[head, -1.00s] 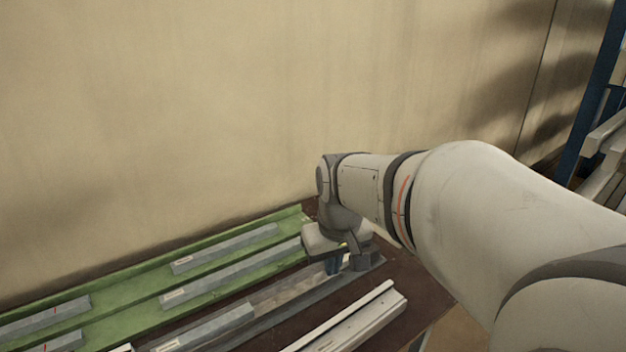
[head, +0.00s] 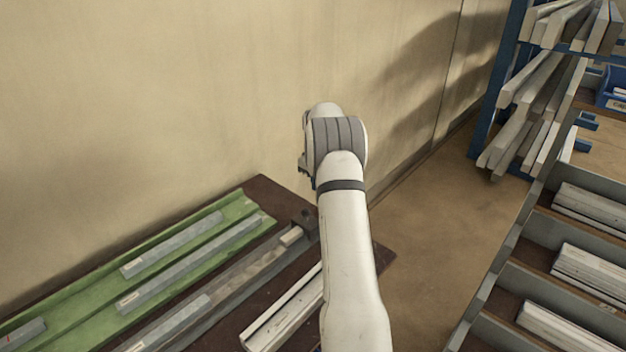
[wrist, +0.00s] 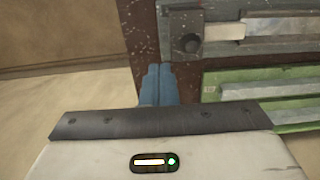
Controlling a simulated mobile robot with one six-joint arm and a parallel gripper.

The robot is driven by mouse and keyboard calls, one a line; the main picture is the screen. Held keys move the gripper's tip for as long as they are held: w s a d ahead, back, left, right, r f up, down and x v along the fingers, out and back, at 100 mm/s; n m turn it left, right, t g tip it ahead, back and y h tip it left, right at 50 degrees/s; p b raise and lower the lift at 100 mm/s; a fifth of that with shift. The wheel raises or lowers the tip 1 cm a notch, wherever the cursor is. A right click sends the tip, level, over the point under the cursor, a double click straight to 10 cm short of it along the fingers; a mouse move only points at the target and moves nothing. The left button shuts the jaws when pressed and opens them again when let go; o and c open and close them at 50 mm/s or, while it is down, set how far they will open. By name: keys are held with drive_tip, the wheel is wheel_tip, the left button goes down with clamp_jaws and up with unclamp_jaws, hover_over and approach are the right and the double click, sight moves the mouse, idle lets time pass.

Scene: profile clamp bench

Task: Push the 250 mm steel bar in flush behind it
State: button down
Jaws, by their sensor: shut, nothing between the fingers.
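A grey channel (head: 238,276) runs along the brown bench. A short pale block (head: 291,236) lies in it close to a dark knob-like stop (head: 305,219) at its far right end. A longer grey steel bar (head: 172,324) lies in the channel at lower left, apart from the block by a stretch of channel. No length label is readable. The wrist view shows the stop (wrist: 188,44) and the block (wrist: 224,31). In the head view the fingers are hidden.
A green tray (head: 60,320) with several grey bars lies behind the channel, along the wall. A pale profile (head: 285,318) lies in front. A blue rack (head: 497,85) and a compartmented shelf (head: 500,270) stand at right. Open floor lies between bench and shelf.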

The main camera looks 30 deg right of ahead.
drive_tip(key=shift+w+d+f, duration=0.1)
drive_tip(key=shift+d+f, duration=0.2)
drive_tip(key=shift+f, duration=0.05)
